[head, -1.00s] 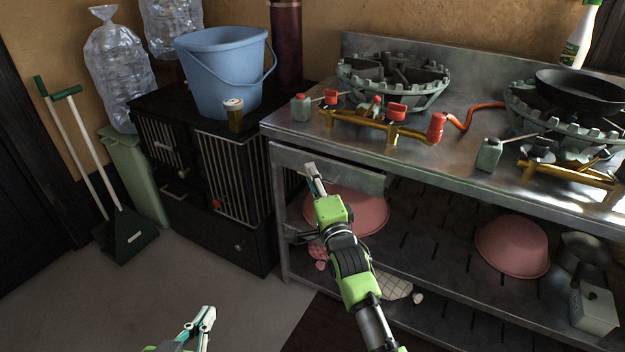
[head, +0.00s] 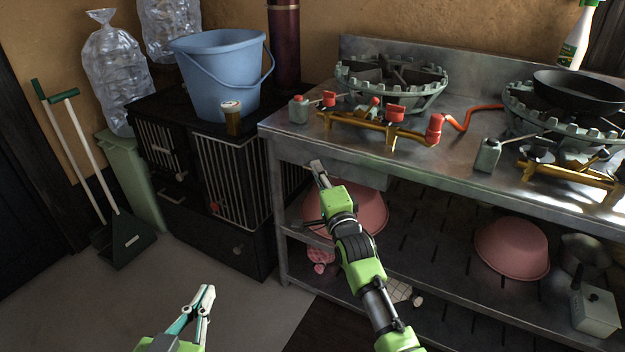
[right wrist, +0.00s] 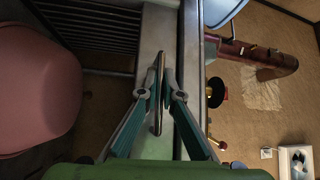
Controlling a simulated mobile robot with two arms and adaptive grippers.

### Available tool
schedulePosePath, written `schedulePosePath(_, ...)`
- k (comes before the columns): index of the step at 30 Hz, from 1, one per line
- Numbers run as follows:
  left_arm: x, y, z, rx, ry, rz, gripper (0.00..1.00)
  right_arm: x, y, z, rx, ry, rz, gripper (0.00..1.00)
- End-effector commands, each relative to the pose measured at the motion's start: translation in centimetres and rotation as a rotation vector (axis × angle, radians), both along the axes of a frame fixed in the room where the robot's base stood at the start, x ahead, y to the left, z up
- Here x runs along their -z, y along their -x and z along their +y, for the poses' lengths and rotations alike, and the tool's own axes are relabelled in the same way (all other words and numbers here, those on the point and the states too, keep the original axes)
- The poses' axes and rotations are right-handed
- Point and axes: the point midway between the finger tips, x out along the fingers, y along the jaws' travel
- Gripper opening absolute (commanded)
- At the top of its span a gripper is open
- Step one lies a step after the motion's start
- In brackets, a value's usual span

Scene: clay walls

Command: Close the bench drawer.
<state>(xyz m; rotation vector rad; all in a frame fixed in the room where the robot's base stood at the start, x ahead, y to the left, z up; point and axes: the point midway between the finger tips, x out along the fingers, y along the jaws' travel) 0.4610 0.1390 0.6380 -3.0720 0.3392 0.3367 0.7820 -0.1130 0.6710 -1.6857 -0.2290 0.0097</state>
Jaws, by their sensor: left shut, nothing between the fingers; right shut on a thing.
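The bench drawer (head: 355,173) is a grey metal front under the left end of the steel bench. It sits close under the bench top; I cannot tell whether it is fully flush. Its slim metal handle (right wrist: 158,70) shows in the right wrist view between the fingers of my right gripper (right wrist: 157,98). My right gripper (head: 318,170) is shut on the handle, against the drawer front, and hides part of it in the head view. My left gripper (head: 208,292) is shut and empty, low over the floor and apart from the bench.
Pink basins (head: 512,248) stand on the shelf below the bench (head: 450,260). Burners (head: 390,80) and red-handled valves stand on top. A black cabinet (head: 225,240) with a blue bucket (head: 225,75) stands at left. The floor (head: 240,310) in front is clear.

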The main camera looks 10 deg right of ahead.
Motion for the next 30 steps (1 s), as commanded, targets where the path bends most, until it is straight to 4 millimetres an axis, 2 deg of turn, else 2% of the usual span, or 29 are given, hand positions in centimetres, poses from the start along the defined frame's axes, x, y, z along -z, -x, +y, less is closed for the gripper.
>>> schedulePosePath(3, -0.6, -0.2, -0.2, 0.002, 0.008, -0.03, 0.0, 0.2, -0.5, -0.4, 0.002, 0.0, 0.004, 0.0)
schedulePosePath(10, -0.7, -0.2, -0.2, 0.002, 0.007, -0.031, 0.0, 0.0, -0.6, -0.6, 0.003, -0.001, 0.002, 0.0)
schedulePosePath(12, -0.7, -0.2, -0.2, 0.002, 0.007, -0.03, 0.0, 0.0, -0.6, -0.6, 0.004, -0.001, 0.002, 0.19)
schedulePosePath(13, -0.6, -0.2, -0.2, 0.002, 0.007, -0.03, 0.0, 0.0, -0.6, -0.6, 0.004, -0.001, 0.002, 0.23)
schedulePosePath(23, -0.6, -0.2, -0.2, 0.002, 0.008, -0.029, 0.0, 0.1, -0.4, -0.6, 0.003, -0.001, 0.003, 0.23)
schedulePosePath(26, -0.6, -0.2, -0.2, 0.002, 0.008, -0.029, 0.0, 0.2, 0.2, -0.7, 0.003, -0.001, 0.003, 0.23)
schedulePosePath(30, -0.6, -0.2, -0.2, 0.002, 0.008, -0.029, 0.0, 0.5, 2.1, -0.9, 0.002, -0.001, 0.003, 0.23)
